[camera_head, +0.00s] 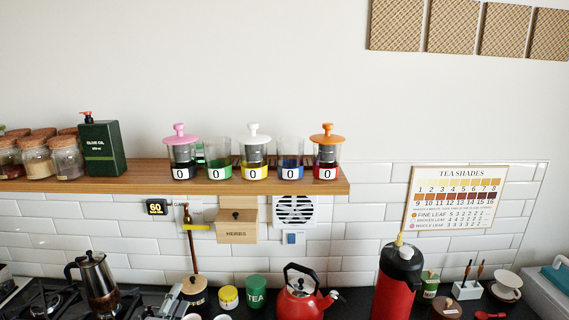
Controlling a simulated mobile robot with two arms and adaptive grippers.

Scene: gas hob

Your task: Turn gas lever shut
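A yellow gas lever (195,227) sits on a thin copper-brown pipe (190,250) that runs down the white tiled wall below the shelf. The lever lies about level, across the upright pipe. What seems to be my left gripper (173,299) shows small and grey at the bottom edge, below the lever and apart from it, among the things on the counter. I cannot make out its fingers or whether it is open. My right gripper is not in view.
A wooden herbs box (237,227) hangs just right of the lever, with a 60 timer (157,207) to its left. A moka pot (98,286), green tea tin (256,291), red kettle (298,303) and red flask (396,286) stand below. The wooden shelf (130,184) overhangs.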

